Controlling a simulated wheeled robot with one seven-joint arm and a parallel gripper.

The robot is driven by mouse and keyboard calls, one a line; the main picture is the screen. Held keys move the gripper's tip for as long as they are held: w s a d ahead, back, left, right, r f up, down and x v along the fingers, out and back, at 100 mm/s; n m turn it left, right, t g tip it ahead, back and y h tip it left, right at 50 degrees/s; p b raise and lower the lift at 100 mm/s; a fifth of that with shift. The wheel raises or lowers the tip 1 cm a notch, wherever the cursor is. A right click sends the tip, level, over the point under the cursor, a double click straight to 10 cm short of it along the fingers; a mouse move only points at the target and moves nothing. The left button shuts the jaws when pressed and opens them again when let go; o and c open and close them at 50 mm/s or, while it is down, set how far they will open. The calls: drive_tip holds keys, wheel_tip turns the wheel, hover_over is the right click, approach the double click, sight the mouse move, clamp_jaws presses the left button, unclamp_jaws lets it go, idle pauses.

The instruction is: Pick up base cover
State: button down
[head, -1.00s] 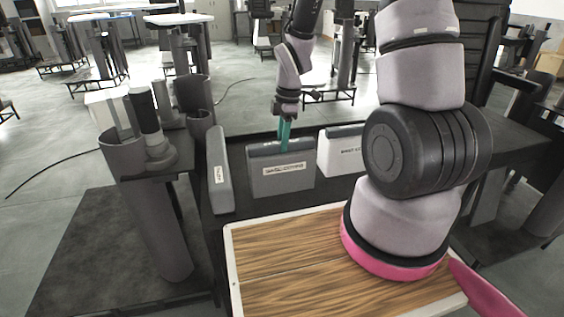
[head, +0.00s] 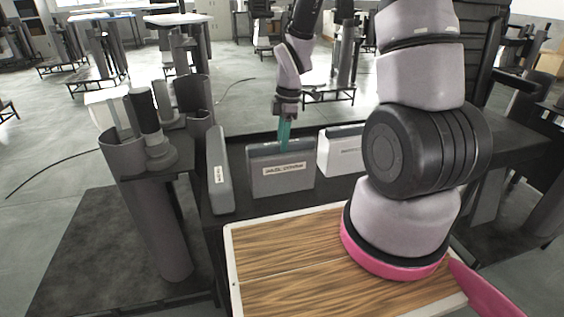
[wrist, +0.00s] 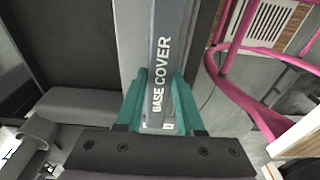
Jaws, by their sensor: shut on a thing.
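The base cover (wrist: 164,40) is a grey, narrow piece with "BASE COVER" in white letters in the wrist view. My gripper (wrist: 159,80) has its two teal fingers on either side of it, shut on it. In the head view my gripper (head: 285,133) points down at the top edge of the middle grey box-like piece (head: 281,180), which stands upright on a dark table. Its front label is too small to read. The fingertips are partly hidden there.
A grey upright piece (head: 220,172) stands to the left, and a white one (head: 340,152) to the right. A wood-topped board (head: 290,262) lies in front. Column parts (head: 125,155) stand on the left. My large arm link blocks the right side.

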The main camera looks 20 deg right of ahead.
wheel_tip(320, 180, up, 12)
idle(0.9)
